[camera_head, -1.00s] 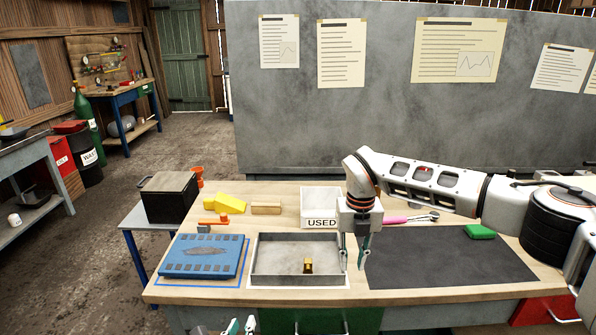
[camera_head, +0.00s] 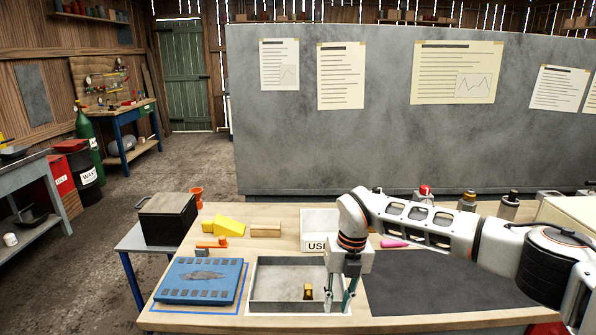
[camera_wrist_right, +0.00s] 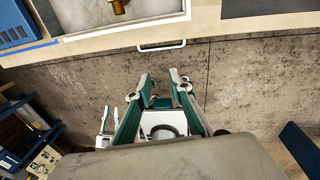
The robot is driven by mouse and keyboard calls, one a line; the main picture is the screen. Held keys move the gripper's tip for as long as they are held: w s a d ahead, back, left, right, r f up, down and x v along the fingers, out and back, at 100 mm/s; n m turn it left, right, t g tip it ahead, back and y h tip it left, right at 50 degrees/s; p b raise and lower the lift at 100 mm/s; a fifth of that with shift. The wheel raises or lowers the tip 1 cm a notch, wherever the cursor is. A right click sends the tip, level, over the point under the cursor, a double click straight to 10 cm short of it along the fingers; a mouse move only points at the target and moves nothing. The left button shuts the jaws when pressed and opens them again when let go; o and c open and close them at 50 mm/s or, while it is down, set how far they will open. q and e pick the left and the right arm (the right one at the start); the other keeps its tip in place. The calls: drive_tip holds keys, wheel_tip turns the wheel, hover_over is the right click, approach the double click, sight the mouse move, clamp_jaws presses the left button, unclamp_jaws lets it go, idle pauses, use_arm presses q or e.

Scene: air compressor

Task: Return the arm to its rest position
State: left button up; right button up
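My right arm reaches in from the right over the workbench in the head view. Its gripper (camera_head: 340,301) points down in front of the right part of the grey metal tray (camera_head: 262,306), empty. In the right wrist view the right gripper (camera_wrist_right: 162,80) shows its two fingers apart with nothing between them, over the floor before the bench. My left gripper (camera_wrist_right: 118,104) shows small at the left of the wrist view, its fingers apart and empty. It is out of the head view. A brass fitting (camera_head: 308,291) stands in the tray, apart from the right gripper.
A blue plate (camera_head: 200,278) lies left of the tray. A white bin marked USED (camera_head: 317,222) stands behind it, partly hidden by my arm. Yellow blocks (camera_head: 228,225), a black box (camera_head: 166,220) and a dark mat (camera_head: 420,290) are nearby.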

drive_tip(key=s+a+f+n+g+y, duration=0.15)
drive_tip(key=s+a+y, duration=0.25)
drive_tip(key=s+a, duration=0.45)
drive_tip(key=s+a+f+g+y, duration=0.2)
drive_tip(key=s+a+y, duration=0.3)
drive_tip(key=a, duration=0.6)
drive_tip(key=s+a+r+m+t+y, duration=0.2)
drive_tip(key=s+a+r+m+y, duration=0.3)
drive_tip(key=a+r+y, duration=0.25)
drive_tip(key=w+d+m+t, duration=0.5)
drive_tip(key=d+m+t, duration=0.2)
drive_tip(key=m+t, duration=0.5)
drive_tip(key=w+d+f+m+t+h, duration=0.2)
drive_tip(key=d+f+m+t+h, duration=0.5)
drive_tip(key=d+m, duration=0.4)
drive_tip(key=s+d+f+m+g+h, duration=0.3)
drive_tip(key=s+d+f+h, duration=0.1)
drive_tip(key=s+d+f, duration=0.3)
drive_tip(key=s+d+f+m+g+h, duration=0.3)
drive_tip(key=s+d+f, duration=0.5)
drive_tip(key=d+f, duration=0.4)
drive_tip(key=shift+d+f+h, duration=0.15)
drive_tip(key=shift+d+h, duration=0.15)
drive_tip(key=shift+h, duration=0.25)
